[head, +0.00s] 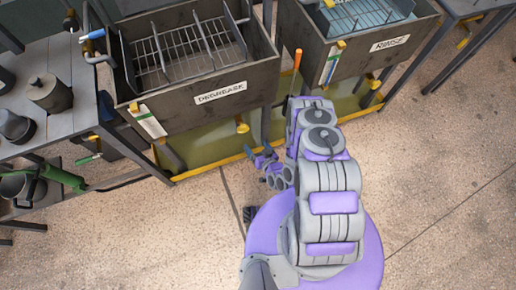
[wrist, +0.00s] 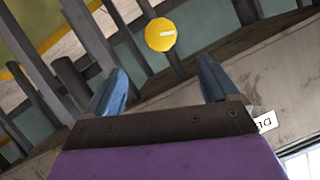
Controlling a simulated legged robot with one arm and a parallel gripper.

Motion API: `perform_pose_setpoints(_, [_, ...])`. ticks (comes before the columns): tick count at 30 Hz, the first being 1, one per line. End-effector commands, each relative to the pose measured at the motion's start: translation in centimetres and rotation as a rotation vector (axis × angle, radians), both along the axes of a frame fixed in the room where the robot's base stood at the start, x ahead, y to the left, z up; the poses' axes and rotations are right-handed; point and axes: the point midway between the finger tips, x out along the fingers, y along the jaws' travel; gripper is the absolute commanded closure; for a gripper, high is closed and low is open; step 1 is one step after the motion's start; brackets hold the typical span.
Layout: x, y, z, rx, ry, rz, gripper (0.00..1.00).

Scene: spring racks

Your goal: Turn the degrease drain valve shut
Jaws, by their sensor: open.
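The degrease tank (head: 205,98) is a grey metal basin with a "DEGREASE" label on its front. A small yellow valve handle (head: 242,127) sits under its front lower edge, right of centre. In the wrist view a round yellow end with a small white mark, apparently this valve (wrist: 160,34), shows beyond my fingers and roughly between them in line. My gripper (head: 258,151) is low in front of the tank, just below the valve in the head view. Its blue fingers (wrist: 160,80) are spread, with nothing between them. The valve's turned position is hard to tell.
The rinse tank (head: 365,55) stands to the right, with its own yellow valve (head: 374,84). An orange-tipped rod (head: 297,60) rises between the tanks. A yellow-edged tray (head: 205,150) lies below. A bench with pots (head: 50,93) is at left. The front floor is clear.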

Motion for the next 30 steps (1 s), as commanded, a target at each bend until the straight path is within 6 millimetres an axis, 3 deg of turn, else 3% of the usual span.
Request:
perform_pose_setpoints(17, [-0.9, -0.1, 0.3, -0.004, 0.000, 0.001, 0.12])
perform_pose_setpoints(25, [-1.4, 1.2, -0.8, -0.139, 0.005, 0.007, 0.12])
perform_pose_setpoints(30, [-1.6, 1.7, -0.3, -0.246, -0.035, 0.009, 0.12])
